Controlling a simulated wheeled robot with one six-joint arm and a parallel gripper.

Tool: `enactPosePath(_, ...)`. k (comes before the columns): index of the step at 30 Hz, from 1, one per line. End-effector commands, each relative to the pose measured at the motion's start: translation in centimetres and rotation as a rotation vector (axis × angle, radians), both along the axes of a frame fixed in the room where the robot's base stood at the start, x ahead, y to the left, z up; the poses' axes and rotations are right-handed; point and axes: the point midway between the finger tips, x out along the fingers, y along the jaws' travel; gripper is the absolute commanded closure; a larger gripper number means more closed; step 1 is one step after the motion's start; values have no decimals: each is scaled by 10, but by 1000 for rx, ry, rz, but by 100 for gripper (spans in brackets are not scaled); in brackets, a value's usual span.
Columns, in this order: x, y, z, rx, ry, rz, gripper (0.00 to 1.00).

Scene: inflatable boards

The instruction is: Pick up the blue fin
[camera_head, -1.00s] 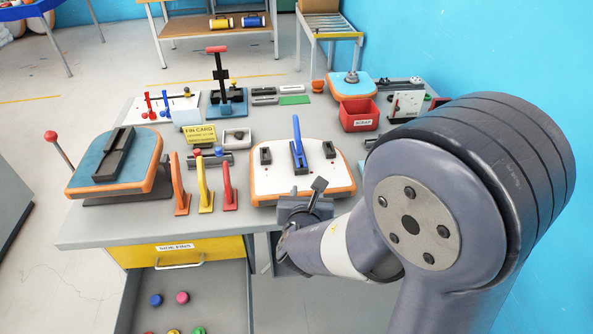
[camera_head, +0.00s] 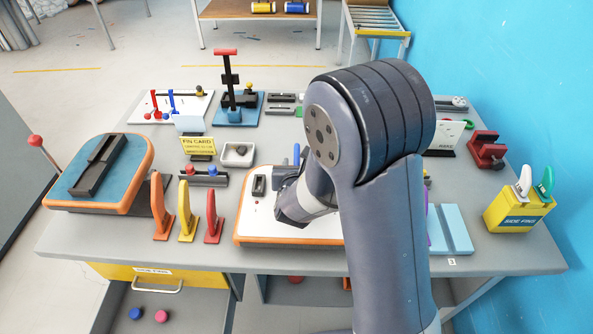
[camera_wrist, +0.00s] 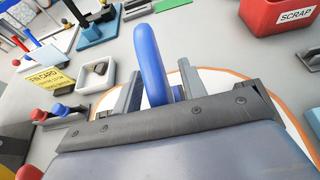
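The blue fin (camera_head: 297,152) stands upright on the white board with an orange rim (camera_head: 262,225). In the head view my arm hides most of it. In the wrist view the blue fin (camera_wrist: 150,60) rises between the two fingers of my gripper (camera_wrist: 161,64). The left finger is close beside the fin, and a gap shows between the fin and the right finger. My gripper looks open around the fin. In the head view my gripper (camera_head: 284,180) is low over the board, partly hidden by my own wrist.
Orange (camera_head: 160,207), yellow (camera_head: 186,212) and red (camera_head: 213,217) fins stand left of the board. A blue board (camera_head: 122,160) lies further left. A yellow side-fins box (camera_head: 517,212) stands at the right. A red scrap bin (camera_wrist: 278,15) shows in the wrist view.

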Motion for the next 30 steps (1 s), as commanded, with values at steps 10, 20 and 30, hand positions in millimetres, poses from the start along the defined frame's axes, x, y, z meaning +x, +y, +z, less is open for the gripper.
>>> enactPosePath(10,0,0,0,0,0,0,71)
enactPosePath(20,0,0,0,0,0,0,98)
enactPosePath(30,0,0,0,1,0,0,100)
